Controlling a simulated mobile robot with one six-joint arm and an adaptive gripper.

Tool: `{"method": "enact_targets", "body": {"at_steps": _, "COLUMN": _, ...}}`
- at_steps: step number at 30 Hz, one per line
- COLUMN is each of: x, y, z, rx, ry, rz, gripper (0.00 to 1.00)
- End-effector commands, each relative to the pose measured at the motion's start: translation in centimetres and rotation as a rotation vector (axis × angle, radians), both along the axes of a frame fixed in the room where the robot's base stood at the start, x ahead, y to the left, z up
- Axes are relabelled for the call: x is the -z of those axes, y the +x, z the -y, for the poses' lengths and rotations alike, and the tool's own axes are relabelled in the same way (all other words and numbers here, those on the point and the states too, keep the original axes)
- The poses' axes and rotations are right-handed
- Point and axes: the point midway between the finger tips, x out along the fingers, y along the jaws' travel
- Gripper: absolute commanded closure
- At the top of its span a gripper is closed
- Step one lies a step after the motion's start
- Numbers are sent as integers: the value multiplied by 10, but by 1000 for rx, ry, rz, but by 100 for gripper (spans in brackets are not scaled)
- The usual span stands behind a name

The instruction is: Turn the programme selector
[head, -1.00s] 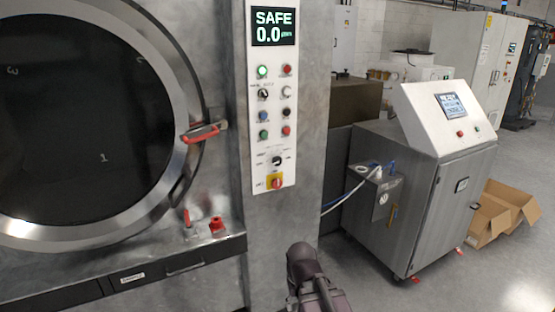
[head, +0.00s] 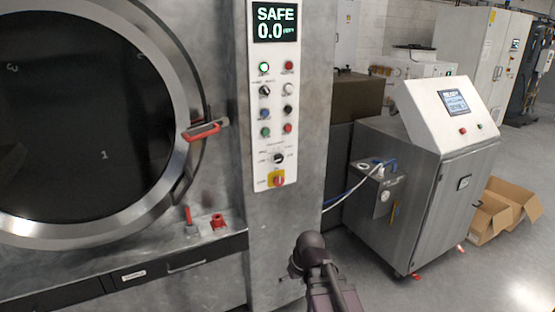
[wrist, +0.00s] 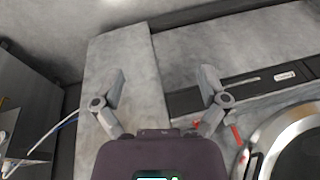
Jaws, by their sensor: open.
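The control panel (head: 276,110) is a tall white strip on the metal column, to the right of the round door. A black rotary knob (head: 278,158) with small labels around it sits low on the panel, above a red knob on a yellow plate (head: 278,180). It looks like the programme selector, but the labels are too small to read. In the wrist view, my gripper (wrist: 162,80) is open and empty, its two fingers spread in front of bare grey metal. The knob does not show there. In the head view only a dark part of my arm shows, below the panel.
A black two-position-style knob (head: 265,90) and several coloured buttons fill the upper panel, below a display reading SAFE 0.0 (head: 275,22). A red door handle (head: 203,131) juts out at left. A steel cabinet (head: 420,200) with hoses stands at right.

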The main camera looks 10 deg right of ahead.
Motion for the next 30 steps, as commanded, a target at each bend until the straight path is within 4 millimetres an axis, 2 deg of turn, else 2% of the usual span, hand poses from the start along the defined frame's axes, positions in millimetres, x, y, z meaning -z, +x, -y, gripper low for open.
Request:
{"method": "enact_targets", "body": {"at_steps": 1, "x": -7, "y": 17, "z": -5, "rx": -34, "ry": 44, "rz": 52, "gripper": 7}}
{"method": "enact_targets", "body": {"at_steps": 7, "x": -42, "y": 79, "z": -27, "rx": -171, "ry": 217, "rz": 327, "gripper": 7}}
{"method": "enact_targets", "body": {"at_steps": 14, "x": -98, "y": 150, "z": -29, "rx": -233, "ry": 332, "rz": 689, "gripper": 7}}
{"method": "enact_targets", "body": {"at_steps": 20, "x": -150, "y": 205, "z": -8, "rx": -195, "ry": 344, "rz": 993, "gripper": 7}}
{"method": "enact_targets", "body": {"at_steps": 24, "x": -182, "y": 237, "z": 18, "rx": -127, "ry": 307, "rz": 1169, "gripper": 7}}
{"method": "enact_targets", "body": {"at_steps": 30, "x": -210, "y": 265, "z": 52, "rx": -29, "ry": 237, "rz": 1315, "gripper": 7}}
